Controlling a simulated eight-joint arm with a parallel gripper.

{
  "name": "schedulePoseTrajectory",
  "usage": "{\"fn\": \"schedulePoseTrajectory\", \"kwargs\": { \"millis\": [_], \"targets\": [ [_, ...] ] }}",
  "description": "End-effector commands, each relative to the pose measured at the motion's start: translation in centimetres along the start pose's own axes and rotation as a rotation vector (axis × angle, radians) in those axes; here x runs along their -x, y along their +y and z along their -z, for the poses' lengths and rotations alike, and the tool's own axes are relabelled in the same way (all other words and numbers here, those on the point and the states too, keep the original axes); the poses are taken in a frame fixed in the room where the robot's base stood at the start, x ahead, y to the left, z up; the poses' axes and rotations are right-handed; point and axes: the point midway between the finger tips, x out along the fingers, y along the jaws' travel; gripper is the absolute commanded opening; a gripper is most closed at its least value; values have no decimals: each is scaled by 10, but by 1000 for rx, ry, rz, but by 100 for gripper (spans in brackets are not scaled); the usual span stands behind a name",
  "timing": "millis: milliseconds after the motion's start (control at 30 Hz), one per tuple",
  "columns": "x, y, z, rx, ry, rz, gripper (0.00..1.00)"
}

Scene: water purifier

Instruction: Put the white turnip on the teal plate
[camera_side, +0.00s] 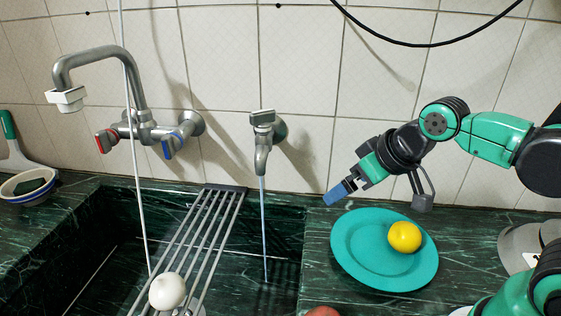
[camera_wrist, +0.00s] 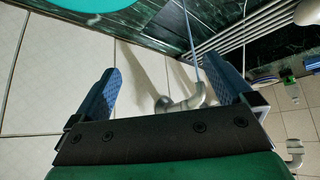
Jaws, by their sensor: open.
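The white turnip (camera_side: 167,291) rests on the metal bar rack over the sink at the lower left of the side view. Part of it also shows at the upper right edge of the wrist view (camera_wrist: 308,12). The teal plate (camera_side: 350,258) lies on the counter right of the sink, with a yellow lemon-like fruit (camera_side: 404,237) on it. The plate's edge shows at the top of the wrist view (camera_wrist: 95,5). My gripper (camera_side: 340,193) is in the air above the plate's upper left edge, well right of the turnip. Its blue fingers stand apart in the wrist view (camera_wrist: 165,95), with nothing between them.
The metal rack (camera_side: 210,235) spans the dark sink (camera_side: 110,245). A small tap (camera_side: 263,140) runs a thin stream of water between rack and plate. A large tap (camera_side: 110,100) rises behind the sink. A bowl (camera_side: 27,187) stands far left. A reddish item (camera_side: 323,312) shows at the bottom edge.

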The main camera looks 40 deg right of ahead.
Motion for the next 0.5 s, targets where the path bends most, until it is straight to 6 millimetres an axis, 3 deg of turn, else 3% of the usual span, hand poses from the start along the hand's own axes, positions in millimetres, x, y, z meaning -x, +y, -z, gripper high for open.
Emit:
{"fn": "schedulePoseTrajectory", "kwargs": {
  "millis": [167, 300, 500],
  "targets": [
    [-4, -30, 33, 246, -73, 102, 100],
    [-17, -67, 61, 519, -134, 228, 100],
    [-49, -131, 85, 917, -184, 437, 100]
  ]
}}
